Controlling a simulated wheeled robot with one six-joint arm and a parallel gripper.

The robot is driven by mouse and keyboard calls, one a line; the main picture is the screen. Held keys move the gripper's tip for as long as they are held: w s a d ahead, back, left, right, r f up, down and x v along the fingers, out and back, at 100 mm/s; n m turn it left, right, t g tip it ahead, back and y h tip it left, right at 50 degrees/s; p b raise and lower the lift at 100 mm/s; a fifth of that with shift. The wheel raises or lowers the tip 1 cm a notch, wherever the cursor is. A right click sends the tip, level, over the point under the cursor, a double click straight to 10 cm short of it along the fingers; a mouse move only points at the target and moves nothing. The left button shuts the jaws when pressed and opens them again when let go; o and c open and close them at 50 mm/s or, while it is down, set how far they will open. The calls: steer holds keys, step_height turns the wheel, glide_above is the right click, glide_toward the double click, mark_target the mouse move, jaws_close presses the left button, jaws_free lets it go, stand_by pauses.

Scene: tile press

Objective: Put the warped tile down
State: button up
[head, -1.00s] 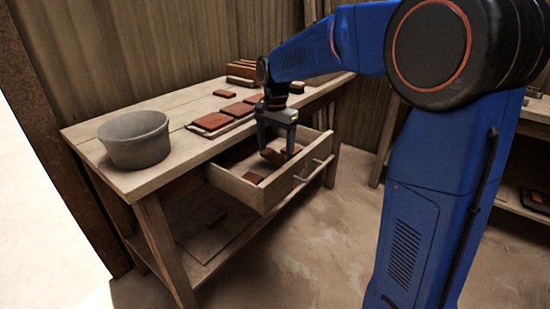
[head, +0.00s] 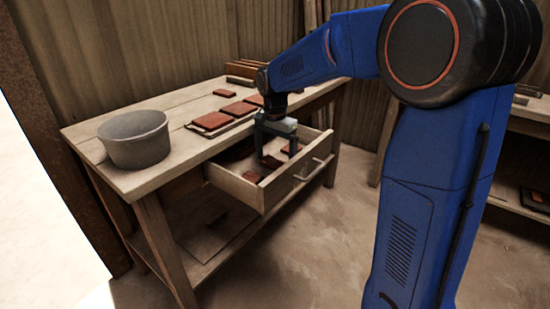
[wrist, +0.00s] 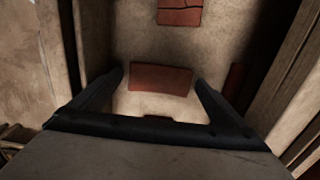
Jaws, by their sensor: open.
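My gripper (head: 276,154) is open, with its fingers reaching down into the pulled-out drawer (head: 236,188). In the wrist view a plain red-brown tile (wrist: 160,79) lies on the drawer floor, between and just past the open fingertips. It appears free of both fingers. I cannot tell from its shape whether it is the warped one. A cracked red tile (wrist: 180,14) lies farther along the drawer. Another dark red tile (wrist: 234,79) stands close to the right-hand drawer wall. In the head view, a tile (head: 252,177) shows at the drawer's near left end.
The bench top holds a grey bucket (head: 134,139) and red tiles, including one (head: 212,120) near its front edge. Stacked wooden pieces (head: 243,70) stand at the back. The drawer walls rise close around my fingers. The floor before the drawer is clear.

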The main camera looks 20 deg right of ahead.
mark_target(275, 163)
step_height(275, 163, up, 11)
steer(key=s+d+r+n+t, duration=0.1)
steer(key=s+d+r+n, duration=0.1)
steer(key=s, duration=0.6)
steer(key=s+d+f+n+t, duration=0.2)
steer(key=s+f+n, duration=0.2)
steer(key=s, duration=0.8)
steer(key=s+d+f+n+t, duration=0.1)
steer(key=s+d+f+n, duration=0.2)
steer(key=s+f, duration=0.4)
steer(key=s+n, duration=0.1)
steer(key=s, duration=0.5)
steer(key=shift+s+f+n+t, duration=0.25)
steer(key=shift+f+n+t, duration=0.1)
steer(key=shift+n+t, duration=0.05)
steer(key=shift+c, duration=0.2)
